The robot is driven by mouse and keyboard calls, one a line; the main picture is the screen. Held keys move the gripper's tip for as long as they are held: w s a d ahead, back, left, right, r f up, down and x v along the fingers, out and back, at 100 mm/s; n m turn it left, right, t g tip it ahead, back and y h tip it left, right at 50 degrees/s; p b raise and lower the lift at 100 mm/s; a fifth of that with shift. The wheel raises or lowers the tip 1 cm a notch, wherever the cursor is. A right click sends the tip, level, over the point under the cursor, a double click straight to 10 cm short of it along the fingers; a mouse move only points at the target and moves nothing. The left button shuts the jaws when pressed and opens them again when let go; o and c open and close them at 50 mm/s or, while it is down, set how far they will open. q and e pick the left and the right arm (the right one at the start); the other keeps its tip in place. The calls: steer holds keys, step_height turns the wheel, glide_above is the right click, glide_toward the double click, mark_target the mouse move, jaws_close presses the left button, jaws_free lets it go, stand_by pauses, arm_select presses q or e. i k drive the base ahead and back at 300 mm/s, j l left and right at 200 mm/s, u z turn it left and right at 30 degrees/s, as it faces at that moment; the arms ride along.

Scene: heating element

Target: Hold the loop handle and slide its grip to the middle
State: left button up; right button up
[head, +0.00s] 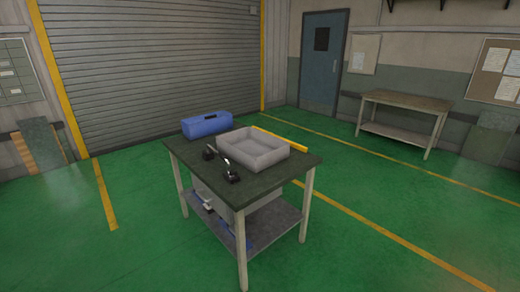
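A small dark, thin curved piece, which looks like the loop handle (220,161), lies on the workbench top (270,182) in the head view. It has a black block at its far left end (209,153) and another at its near right end (232,177), with a pale glint between them. It is too small to tell where the grip sits along it. It lies in front and to the left of a grey open tray. Neither of my grippers shows in the head view.
The grey tray (276,160) and a blue toolbox (207,124) stand on the bench. A yellow strip (283,139) shows behind the tray. The lower shelf (270,226) holds several items. A second bench (405,103) stands by the back wall. The green floor around is clear.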

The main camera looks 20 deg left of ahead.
mark_target(220, 155)
steer(key=i+j+z, duration=0.15)
steer(key=j, duration=0.45)
steer(key=i+j+z, duration=0.2)
steer(key=j, duration=0.4)
steer(key=i+j+z, duration=0.15)
steer(key=j, duration=0.5)
steer(key=i+j+z, duration=0.2)
steer(key=j, duration=0.45)
steer(key=j+z, duration=0.15)
steer(key=j, duration=0.5)
steer(key=i+j, duration=0.1)
steer(key=j, duration=1.4)
steer(key=i+j, duration=0.15)
steer(key=j, duration=0.6)
steer(key=k+l, duration=0.3)
